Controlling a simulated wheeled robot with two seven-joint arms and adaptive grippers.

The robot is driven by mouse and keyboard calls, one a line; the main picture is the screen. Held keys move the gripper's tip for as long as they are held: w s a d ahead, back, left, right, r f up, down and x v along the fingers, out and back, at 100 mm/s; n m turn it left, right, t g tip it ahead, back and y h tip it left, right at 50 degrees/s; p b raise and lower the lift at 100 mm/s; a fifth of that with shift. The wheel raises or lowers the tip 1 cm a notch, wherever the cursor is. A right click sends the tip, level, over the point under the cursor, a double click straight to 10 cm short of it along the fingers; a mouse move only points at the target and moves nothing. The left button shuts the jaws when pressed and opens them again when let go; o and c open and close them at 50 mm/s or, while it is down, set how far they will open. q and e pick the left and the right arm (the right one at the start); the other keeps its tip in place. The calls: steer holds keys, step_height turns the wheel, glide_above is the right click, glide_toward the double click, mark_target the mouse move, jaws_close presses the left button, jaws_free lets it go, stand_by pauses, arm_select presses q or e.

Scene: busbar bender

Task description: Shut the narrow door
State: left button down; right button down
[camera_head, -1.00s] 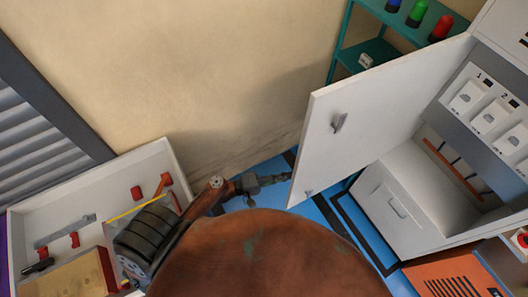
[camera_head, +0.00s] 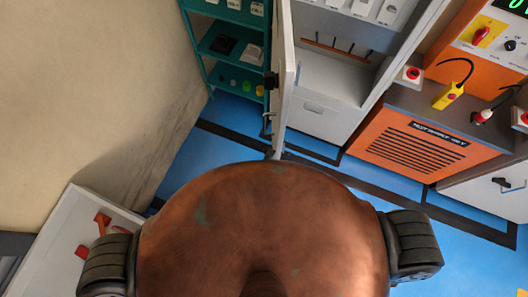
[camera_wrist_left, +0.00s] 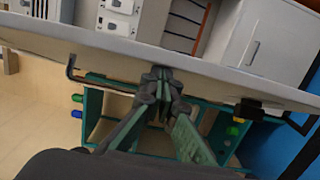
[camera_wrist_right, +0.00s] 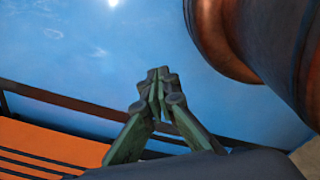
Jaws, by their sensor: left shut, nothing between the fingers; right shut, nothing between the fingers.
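The white door (camera_head: 286,70) of the grey-white cabinet (camera_head: 330,75) stands open and shows almost edge-on in the head view. A black fitting (camera_head: 271,81) and a hooked bar (camera_head: 267,123) stick out from its outer face. In the left wrist view the door (camera_wrist_left: 110,50) crosses the picture as a pale band. My left gripper (camera_wrist_left: 160,75) is shut and empty at the door's outer side, between the two fittings; its tips look close to or touching the door. I cannot make it out clearly in the head view. My right gripper (camera_wrist_right: 158,76) is shut and empty over the blue floor.
A green shelf (camera_head: 215,55) with coloured lamps stands left of the door. An orange unit (camera_head: 400,150) stands right of the cabinet, with a yellow pendant (camera_head: 450,95) above it. A white tray (camera_head: 70,225) lies lower left. Blue floor (camera_head: 200,155) shows below the door.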

steer(key=shift+w, duration=0.75)
steer(key=shift+s, duration=0.1)
